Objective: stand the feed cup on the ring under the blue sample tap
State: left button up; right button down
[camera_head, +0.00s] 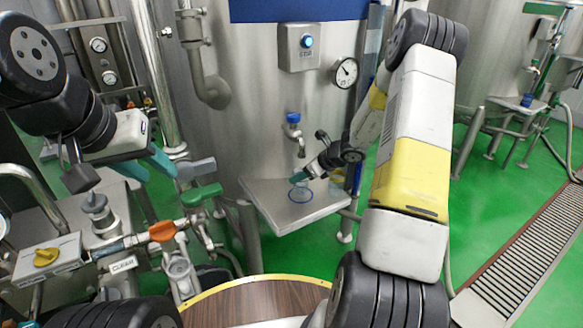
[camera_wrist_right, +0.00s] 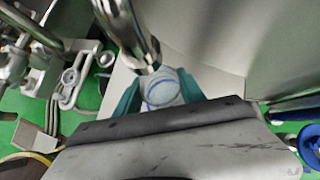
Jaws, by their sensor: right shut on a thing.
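The blue sample tap (camera_head: 293,118) is on the tank front, with its metal spout (camera_head: 301,150) pointing down. The blue ring (camera_head: 300,197) lies on the steel shelf (camera_head: 265,193) below it. My right gripper (camera_head: 300,178) is low over the ring, under the spout. In the right wrist view, its teal fingers (camera_wrist_right: 160,92) are shut on the clear feed cup (camera_wrist_right: 163,88), with a blue circle showing at or through the cup. I cannot tell whether the cup's base touches the shelf.
A pressure gauge (camera_head: 345,72) and a lit blue button box (camera_head: 300,46) are on the tank. Valves with green (camera_head: 202,194) and orange (camera_head: 162,231) handles stand at left. A round wooden table top (camera_head: 250,303) is in front.

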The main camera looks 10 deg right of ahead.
jog(key=shift+f, duration=0.75)
jog(key=shift+f, duration=0.15)
jog(key=c, duration=0.7)
grip_release()
